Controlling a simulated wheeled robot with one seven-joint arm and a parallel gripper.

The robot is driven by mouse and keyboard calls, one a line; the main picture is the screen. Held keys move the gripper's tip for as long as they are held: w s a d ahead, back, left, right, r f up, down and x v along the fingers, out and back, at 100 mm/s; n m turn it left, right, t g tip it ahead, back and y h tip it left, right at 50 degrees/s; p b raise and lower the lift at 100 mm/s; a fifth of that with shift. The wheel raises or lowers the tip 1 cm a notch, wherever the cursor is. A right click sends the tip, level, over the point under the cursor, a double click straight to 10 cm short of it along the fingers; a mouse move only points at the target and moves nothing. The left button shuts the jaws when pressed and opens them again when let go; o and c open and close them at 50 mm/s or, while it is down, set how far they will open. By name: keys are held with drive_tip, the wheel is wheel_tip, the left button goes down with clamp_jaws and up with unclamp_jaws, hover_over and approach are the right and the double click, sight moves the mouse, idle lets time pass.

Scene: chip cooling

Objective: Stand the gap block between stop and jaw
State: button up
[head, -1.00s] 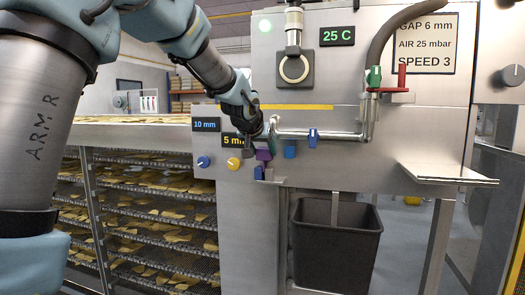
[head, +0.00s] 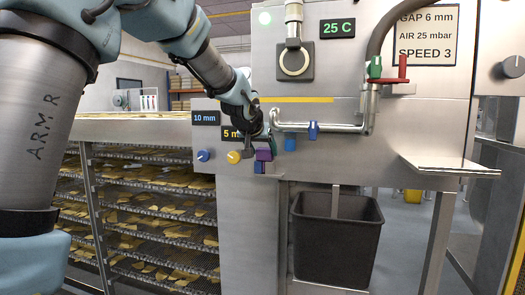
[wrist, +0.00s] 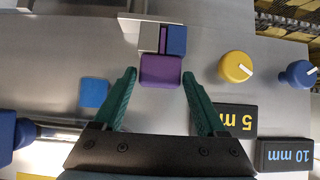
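The purple gap block (wrist: 160,72) shows in the wrist view with its wide part towards me. A narrow purple strip of it shows between a grey block (wrist: 149,37) and a blue block (wrist: 176,39), which look like the stop and jaw; I cannot tell which is which. Whether the strip touches both is too small to tell. In the head view the gap block (head: 264,155) is just above the blue block (head: 259,168). My gripper (wrist: 159,74) is open, with a green finger on each side of the gap block and visible space between.
A yellow knob (wrist: 235,67) and a blue knob (wrist: 297,74) sit beside the 5 mm and 10 mm displays. A blue square (wrist: 94,92) is on the panel. A pipe with a blue valve (head: 313,130) runs close by. A dark bin (head: 335,240) stands below.

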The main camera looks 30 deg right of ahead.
drive_tip(key=o, duration=0.3)
drive_tip(key=shift+o, duration=0.2)
drive_tip(key=v, duration=1.1)
drive_tip(key=shift+w, duration=0.1)
drive_tip(key=a+f+n+g+y+p, duration=0.1)
drive_tip(key=a+f+n+y+p, duration=0.1)
drive_tip(key=a+f, duration=0.7)
drive_tip(key=a+f+n+g+y+p, duration=0.1)
drive_tip(key=a+f+n+y, duration=0.3)
drive_tip(key=a, duration=0.8)
drive_tip(key=s+a+f+g+p, duration=0.1)
drive_tip(key=s+a+f, duration=0.3)
drive_tip(key=a, duration=0.4)
drive_tip(key=s+a+f+n+g+y+p, duration=0.1)
drive_tip(key=s+a+f+g, duration=0.2)
drive_tip(key=s+a+f, duration=0.2)
drive_tip(key=s+a, duration=0.2)
drive_tip(key=a, duration=0.1)
drive_tip(key=shift+s+f, duration=0.2)
drive_tip(key=shift+s, duration=0.1)
